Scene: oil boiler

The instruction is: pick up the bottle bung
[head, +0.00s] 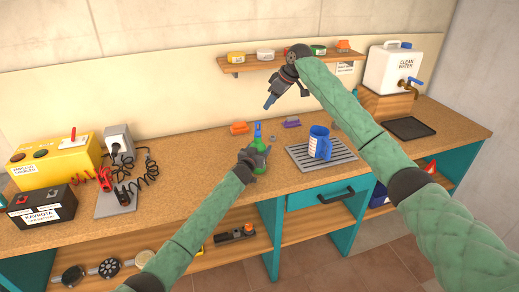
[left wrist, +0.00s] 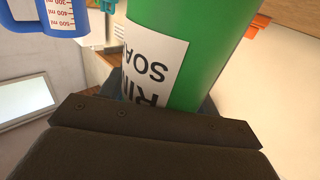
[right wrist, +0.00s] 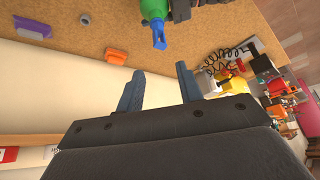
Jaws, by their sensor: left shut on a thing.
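My left gripper (head: 254,160) is shut on the green soap bottle (head: 258,141), which looks upright at the bench front. The bottle's green body and white label fill the left wrist view (left wrist: 205,50); its blue tip (right wrist: 159,38) shows in the right wrist view. A small grey round piece (right wrist: 84,19) lies on the bench beside the bottle and may be the bung; it is also small in the head view (head: 272,139). My right gripper (right wrist: 158,92) is open and empty, raised above the back of the bench, its fingers apart from the bottle.
An orange piece (head: 239,128) and a purple piece (head: 291,122) lie behind the bottle. A blue measuring jug (head: 320,143) stands on a grey rack (head: 345,153) to the right. A wall shelf (head: 240,66) is close to my right gripper. The charger (head: 55,160) is at left.

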